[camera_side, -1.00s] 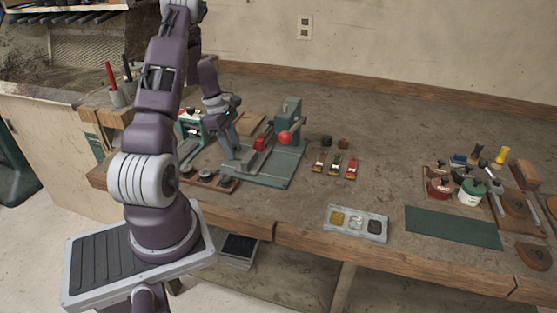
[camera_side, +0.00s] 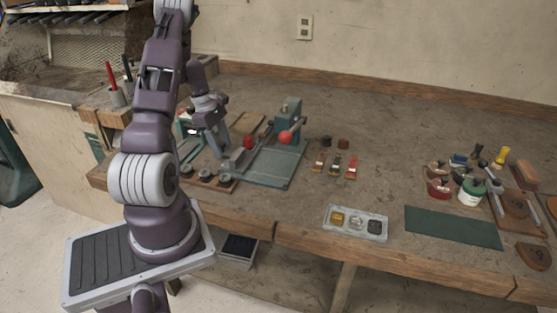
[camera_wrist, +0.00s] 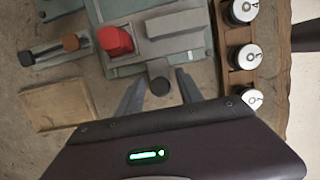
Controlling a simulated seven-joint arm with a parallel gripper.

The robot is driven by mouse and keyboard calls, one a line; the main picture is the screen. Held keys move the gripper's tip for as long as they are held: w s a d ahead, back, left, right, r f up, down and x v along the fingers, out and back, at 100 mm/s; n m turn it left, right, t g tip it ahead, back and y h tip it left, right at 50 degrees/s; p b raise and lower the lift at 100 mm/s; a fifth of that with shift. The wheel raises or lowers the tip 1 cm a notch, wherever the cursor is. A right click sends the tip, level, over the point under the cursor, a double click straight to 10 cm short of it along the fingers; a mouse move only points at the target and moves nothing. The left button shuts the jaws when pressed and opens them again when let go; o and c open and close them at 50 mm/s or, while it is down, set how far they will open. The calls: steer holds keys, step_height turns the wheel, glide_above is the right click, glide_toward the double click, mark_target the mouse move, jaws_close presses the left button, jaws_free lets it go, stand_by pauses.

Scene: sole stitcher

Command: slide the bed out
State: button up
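The sole stitcher has a green base (camera_side: 268,178), a column (camera_side: 292,120) and a red ball (camera_side: 286,137). Its grey bed (camera_side: 236,160) carries a red block (camera_side: 248,143) and projects past the base's left side. In the wrist view the bed (camera_wrist: 178,35), red block (camera_wrist: 115,41) and a dark round knob (camera_wrist: 158,70) at the bed's near end show. My gripper (camera_side: 222,152) is at this end. In the wrist view my gripper's fingers (camera_wrist: 160,77) stand apart on both sides of the knob, with visible gaps.
A wooden rack with several grey round pieces (camera_side: 205,177) lies close in front of my gripper; it shows at right in the wrist view (camera_wrist: 240,50). A wooden board (camera_wrist: 57,104) lies left. Small red-topped tools (camera_side: 335,165) and a tray (camera_side: 356,223) are farther right.

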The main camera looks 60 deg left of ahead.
steer(key=shift+r, duration=0.1)
steer(key=shift+r, duration=3.2)
steer(key=w+d, duration=0.8)
steer(key=shift+w+d, duration=0.2)
